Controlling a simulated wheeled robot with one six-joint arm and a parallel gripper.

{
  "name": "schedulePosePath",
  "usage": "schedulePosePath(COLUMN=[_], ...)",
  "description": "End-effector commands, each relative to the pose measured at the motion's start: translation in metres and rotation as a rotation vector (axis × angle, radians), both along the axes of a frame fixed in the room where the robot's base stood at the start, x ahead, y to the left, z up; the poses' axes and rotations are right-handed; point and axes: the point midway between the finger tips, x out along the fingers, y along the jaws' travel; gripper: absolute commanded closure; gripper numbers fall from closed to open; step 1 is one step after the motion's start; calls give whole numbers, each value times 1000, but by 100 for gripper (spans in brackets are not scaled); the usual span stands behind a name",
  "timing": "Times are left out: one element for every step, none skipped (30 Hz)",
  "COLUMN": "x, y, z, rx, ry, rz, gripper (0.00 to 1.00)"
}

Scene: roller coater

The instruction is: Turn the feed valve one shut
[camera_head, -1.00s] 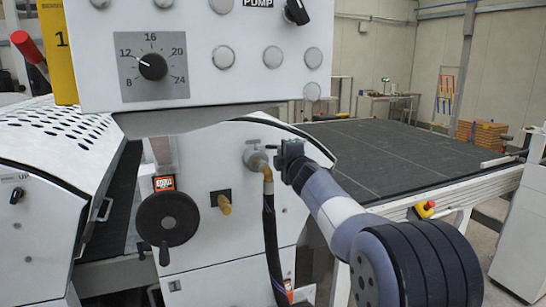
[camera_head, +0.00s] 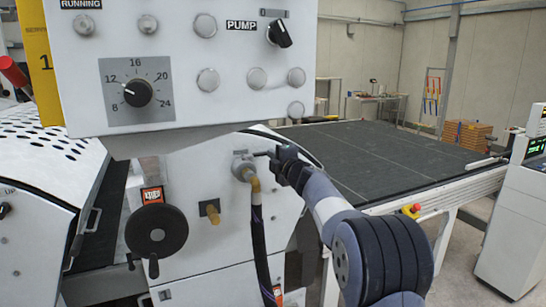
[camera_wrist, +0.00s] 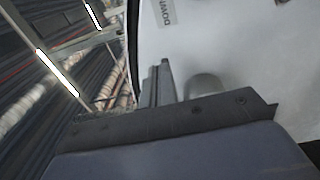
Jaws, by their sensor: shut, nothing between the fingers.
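In the head view a grey round fitting (camera_head: 242,165) with a brass elbow and a dark hose (camera_head: 260,245) is on the white machine front; it looks like the feed valve, but its label is too small to read. My gripper (camera_head: 266,155) is just right of it, shut and empty, with its fingertips pointing left towards it. I cannot tell whether they touch. In the wrist view my shut fingers (camera_wrist: 158,85) stand beside a grey cylinder (camera_wrist: 205,88) near a white surface. Which way the valve is turned cannot be read.
A brass fitting (camera_head: 210,210) and a black handwheel (camera_head: 157,231) are left of the hose. The control panel (camera_head: 190,90) overhangs above. A dark conveyor bed (camera_head: 390,150) extends behind my arm on the right.

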Motion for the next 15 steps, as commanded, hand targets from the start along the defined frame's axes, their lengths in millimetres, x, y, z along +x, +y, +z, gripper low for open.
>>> schedulePosePath(x=[2, 3, 4, 4, 5, 6, 7, 7, 8, 9, 10, 10, 11, 12, 12], y=[-2, -2, -2, -2, -2, -2, -1, -1, -1, -1, -1, -1, -1, -1, -1], z=[0, -2, -2, -4, -5, -6, -7, -7, -8, -8, -8, -9, -10, -10, -10], rx=[-4, -5, -7, -7, -8, -8, -9, -9, -10, -9, -9, -10, -10, -9, -9], ry=[5, 11, 17, 24, 28, 34, 37, 38, 39, 40, 40, 41, 41, 42, 42], rz=[32, 52, 73, 85, 95, 104, 108, 112, 114, 116, 116, 116, 116, 116, 115], gripper=[100, 100, 100, 100, 100, 100, 100, 100, 100, 100, 100, 100, 100, 100, 100])
